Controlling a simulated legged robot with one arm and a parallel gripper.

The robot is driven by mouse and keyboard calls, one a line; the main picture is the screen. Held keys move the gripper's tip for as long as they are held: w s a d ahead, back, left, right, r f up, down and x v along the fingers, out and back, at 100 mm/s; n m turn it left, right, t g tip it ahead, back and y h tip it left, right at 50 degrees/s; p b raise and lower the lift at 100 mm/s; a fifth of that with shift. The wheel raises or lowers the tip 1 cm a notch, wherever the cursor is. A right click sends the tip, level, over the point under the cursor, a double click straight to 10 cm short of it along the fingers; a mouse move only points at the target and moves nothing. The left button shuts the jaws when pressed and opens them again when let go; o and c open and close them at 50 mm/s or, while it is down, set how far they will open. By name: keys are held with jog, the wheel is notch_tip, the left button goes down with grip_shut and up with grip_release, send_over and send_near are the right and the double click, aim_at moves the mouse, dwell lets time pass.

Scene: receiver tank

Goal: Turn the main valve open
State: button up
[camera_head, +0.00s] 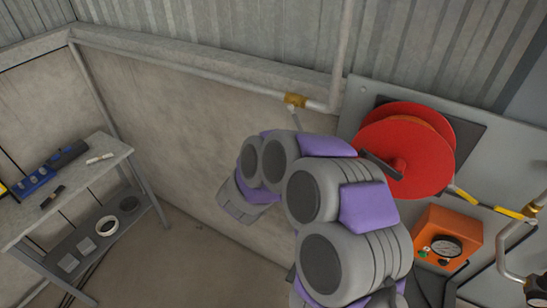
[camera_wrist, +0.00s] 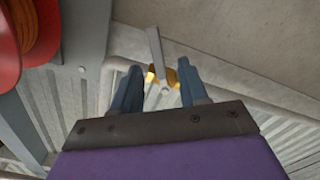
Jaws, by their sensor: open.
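The main valve is a brass body (camera_head: 296,100) on a grey pipe along the wall, with a pale flat lever (camera_head: 294,116) hanging down from it, crosswise to the pipe. In the wrist view the brass body (camera_wrist: 153,76) shows between my fingertips, and the lever (camera_wrist: 155,45) extends up the picture. My gripper (camera_wrist: 160,80) is open, with one blue-grey finger on each side of the valve in the picture. I cannot tell how far the fingertips are from it or whether they touch. In the head view, my arm hides the lower end of the lever and my fingers.
A red hose reel (camera_head: 408,150) and an orange gauge box (camera_head: 447,238) are on the right panel. A metal table (camera_head: 95,172) with tools stands at the left. The pipe (camera_head: 180,67) runs close along the wall. Floor (camera_head: 190,255) is clear between table and arm.

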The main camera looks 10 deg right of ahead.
jog(key=v, duration=0.8)
jog(key=shift+a, duration=0.2)
jog(key=shift+a+f, duration=0.1)
dwell(0.6)
